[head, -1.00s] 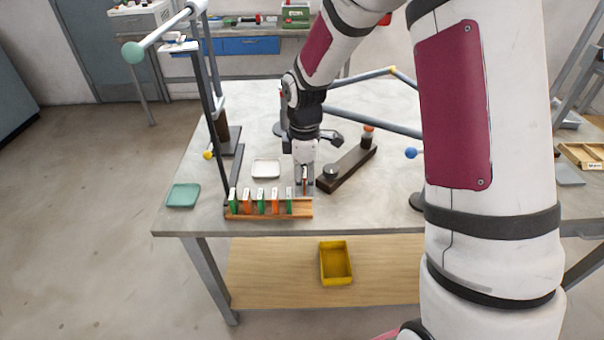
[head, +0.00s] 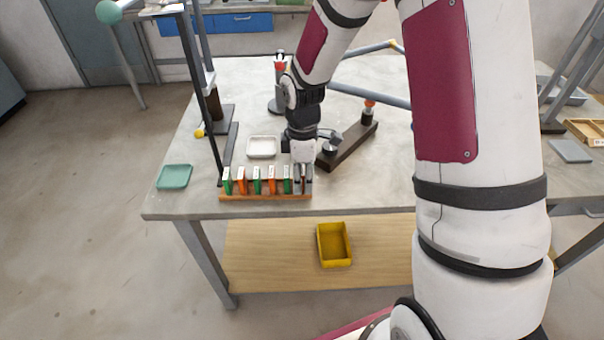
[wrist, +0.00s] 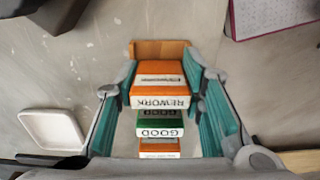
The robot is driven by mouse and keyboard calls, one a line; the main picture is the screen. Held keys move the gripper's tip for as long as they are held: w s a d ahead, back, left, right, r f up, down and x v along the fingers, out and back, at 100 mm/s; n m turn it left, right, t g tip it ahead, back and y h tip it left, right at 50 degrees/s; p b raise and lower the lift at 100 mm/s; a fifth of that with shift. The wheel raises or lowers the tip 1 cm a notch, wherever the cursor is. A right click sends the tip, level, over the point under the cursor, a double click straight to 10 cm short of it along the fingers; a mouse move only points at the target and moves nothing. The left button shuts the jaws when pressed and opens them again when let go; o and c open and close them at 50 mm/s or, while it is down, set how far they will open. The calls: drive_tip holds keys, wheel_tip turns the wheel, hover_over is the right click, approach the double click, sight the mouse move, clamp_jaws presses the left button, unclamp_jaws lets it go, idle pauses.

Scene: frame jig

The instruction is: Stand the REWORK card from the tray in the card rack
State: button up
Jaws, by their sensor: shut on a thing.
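The REWORK card (wrist: 160,97), orange with a white labelled edge, is upright between the teal-padded fingers of my gripper (wrist: 161,105), which is shut on it. In the head view my gripper (head: 303,183) is at the right end of the wooden card rack (head: 262,197), fingers pointing down. Green and orange cards stand in a row to its left. In the wrist view a green GOOD card (wrist: 160,127) is beside the held card, and the rack's bare wooden end (wrist: 160,49) is beyond it. Whether the held card's foot touches the slot is hidden. The white tray (head: 262,147) looks empty.
A teal tray (head: 174,177) lies at the table's left edge. A dark bar with a round knob (head: 345,147) is just right of my gripper. A dark upright stand (head: 206,110) rises behind the rack's left end. A yellow bin (head: 334,245) sits on the lower shelf.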

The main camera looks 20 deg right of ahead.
idle(0.3)
drive_tip(key=o, duration=1.1)
drive_tip(key=shift+c, duration=0.2)
wheel_tip(320, 180, up, 11)
drive_tip(key=shift+f, duration=0.15)
drive_tip(key=shift+r, duration=0.8)
drive_tip(key=s+r+m+t, duration=0.2)
drive_tip(key=s+r+m, duration=0.4)
drive_tip(key=s+r, duration=0.5)
drive_tip(key=s+r+m+t+p, duration=0.1)
drive_tip(key=s+r+m+t, duration=0.1)
drive_tip(key=s+m, duration=0.6)
drive_tip(key=s+r, duration=0.1)
drive_tip(key=s, duration=0.5)
drive_tip(key=shift+d, duration=0.15)
